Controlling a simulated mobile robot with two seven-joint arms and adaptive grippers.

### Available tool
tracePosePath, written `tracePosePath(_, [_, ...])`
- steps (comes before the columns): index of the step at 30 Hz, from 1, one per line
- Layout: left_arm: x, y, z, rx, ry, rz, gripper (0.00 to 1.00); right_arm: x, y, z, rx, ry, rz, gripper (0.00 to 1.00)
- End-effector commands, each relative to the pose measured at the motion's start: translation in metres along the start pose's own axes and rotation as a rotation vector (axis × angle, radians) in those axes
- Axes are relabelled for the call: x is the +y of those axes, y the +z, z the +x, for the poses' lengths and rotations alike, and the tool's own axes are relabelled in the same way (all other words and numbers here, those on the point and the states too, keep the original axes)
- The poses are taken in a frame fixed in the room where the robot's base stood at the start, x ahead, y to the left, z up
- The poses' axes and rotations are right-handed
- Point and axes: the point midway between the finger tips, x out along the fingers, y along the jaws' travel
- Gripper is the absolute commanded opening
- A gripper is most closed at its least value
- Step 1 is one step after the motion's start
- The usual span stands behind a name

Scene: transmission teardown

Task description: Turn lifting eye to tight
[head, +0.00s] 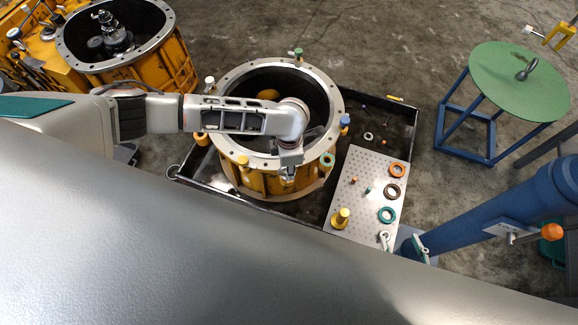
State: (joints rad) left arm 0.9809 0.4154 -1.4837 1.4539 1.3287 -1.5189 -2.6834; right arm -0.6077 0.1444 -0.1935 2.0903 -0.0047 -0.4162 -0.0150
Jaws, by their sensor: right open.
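A grey metal ring-shaped piece (526,70), which looks like a lifting eye or shackle, lies on the round green table top at the right. It is far from my grippers. My right gripper (287,178) points down at the front rim of the yellow housing (257,183), at the end of an arm that crosses the housing's opening. It is open. The fingertips are small and partly hidden by the wrist, so I cannot tell whether anything lies between them or whether they touch the rim. I cannot make out another lifting eye under them. My left gripper is not in view.
Several coloured-headed pins stand around the rim. A perforated plate (355,190) beside the housing carries rings and a yellow stepped piece (341,217). Both are in a dark tray (402,125). A blue column (495,215) stands at right, and another housing (175,70) at upper left.

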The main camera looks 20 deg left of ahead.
Motion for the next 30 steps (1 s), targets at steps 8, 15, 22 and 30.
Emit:
tracePosePath(8, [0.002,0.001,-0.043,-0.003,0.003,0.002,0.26,0.002,-0.003,0.0,0.004,0.003,-0.002,0.47])
tracePosePath(15, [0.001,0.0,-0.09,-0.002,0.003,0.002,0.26,0.002,-0.003,0.001,0.005,0.003,-0.002,0.47])
tracePosePath(22, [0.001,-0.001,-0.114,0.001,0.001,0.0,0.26,0.003,-0.003,0.001,0.005,0.004,-0.003,0.47])
tracePosePath(30, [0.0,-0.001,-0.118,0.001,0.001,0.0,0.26,0.003,-0.003,0.001,0.005,0.004,-0.003,0.47])
